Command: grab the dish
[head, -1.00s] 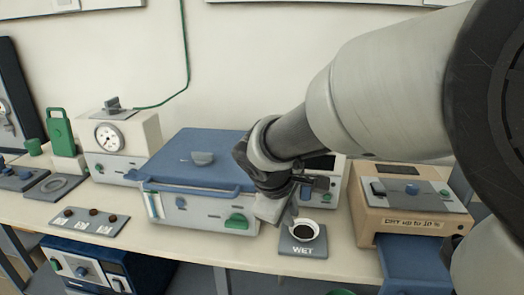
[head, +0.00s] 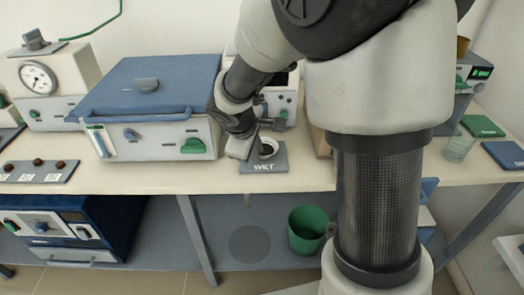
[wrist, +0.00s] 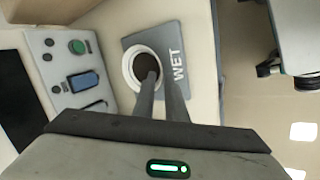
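The dish (head: 267,149) is a small round white bowl with dark contents. It stands on a grey mat marked WET (head: 265,166) at the front of the bench. My gripper (wrist: 158,62) is at the dish, its two fingers a little apart. In the wrist view one fingertip reaches into the dish (wrist: 130,70), over the dark contents. The other finger is by the rim on the side of the lettering. Contact with the rim cannot be made out. In the head view my arm and gripper cover part of the dish.
A blue-lidded furnace (head: 150,85) stands close left of my gripper. A control-panel unit (head: 282,95) is behind it. A tray with dark samples (head: 38,171) lies further left. A green bin (head: 306,229) stands below the bench. Bare bench lies between furnace and tray.

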